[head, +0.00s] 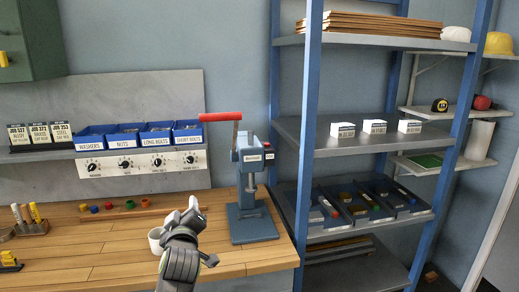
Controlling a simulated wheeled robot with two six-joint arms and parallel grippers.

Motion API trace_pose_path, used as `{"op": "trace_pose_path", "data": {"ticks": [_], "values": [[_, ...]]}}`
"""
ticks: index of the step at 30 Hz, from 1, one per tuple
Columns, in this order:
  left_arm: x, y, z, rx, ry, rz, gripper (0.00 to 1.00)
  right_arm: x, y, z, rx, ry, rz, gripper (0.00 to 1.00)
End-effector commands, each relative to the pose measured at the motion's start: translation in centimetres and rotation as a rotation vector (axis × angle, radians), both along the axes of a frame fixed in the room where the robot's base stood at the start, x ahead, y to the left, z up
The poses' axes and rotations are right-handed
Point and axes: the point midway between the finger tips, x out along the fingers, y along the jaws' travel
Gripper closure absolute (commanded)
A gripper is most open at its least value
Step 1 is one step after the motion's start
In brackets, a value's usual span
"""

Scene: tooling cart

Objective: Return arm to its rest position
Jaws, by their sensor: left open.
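My left gripper (189,212) is in the lower middle of the head view, above the front part of the wooden workbench. Its fingers point away from me, toward the bench's back, and it is open. I see nothing held between the fingers. My right gripper is not in view.
The wooden bench (90,252) has free room at left. Blue bins (123,136) sit above a dial panel (142,164). A blue-framed shelf rack (345,140) stands right of the press, holding white boxes (375,126) and dark trays. Small coloured pieces (108,206) lie at the bench's back.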

Motion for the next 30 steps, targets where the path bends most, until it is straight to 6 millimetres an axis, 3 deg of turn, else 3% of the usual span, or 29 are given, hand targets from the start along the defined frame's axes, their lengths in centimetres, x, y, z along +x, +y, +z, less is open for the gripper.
{"op": "trace_pose_path", "data": {"ticks": [11, 17, 20, 23, 27, 30], "values": [[-3.9, 3.5, -6.4, 0.067, 0.176, 0.039, 0.54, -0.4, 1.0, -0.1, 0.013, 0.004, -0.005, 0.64], [-7.8, 5.9, -11.1, 0.124, 0.322, 0.049, 0.54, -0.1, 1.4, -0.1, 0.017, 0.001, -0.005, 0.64], [-10.9, 7.3, -14.2, 0.165, 0.427, 0.046, 0.54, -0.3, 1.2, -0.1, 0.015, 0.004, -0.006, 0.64], [-15.3, 8.9, -17.8, 0.222, 0.564, 0.027, 0.54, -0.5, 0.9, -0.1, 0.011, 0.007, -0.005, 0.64], [-23.0, 10.6, -22.3, 0.31, 0.781, -0.04, 0.54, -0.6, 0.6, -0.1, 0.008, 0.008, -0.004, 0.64], [-28.5, 11.2, -24.5, 0.373, 0.925, -0.111, 0.54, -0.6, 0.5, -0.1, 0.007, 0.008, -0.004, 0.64]]}}
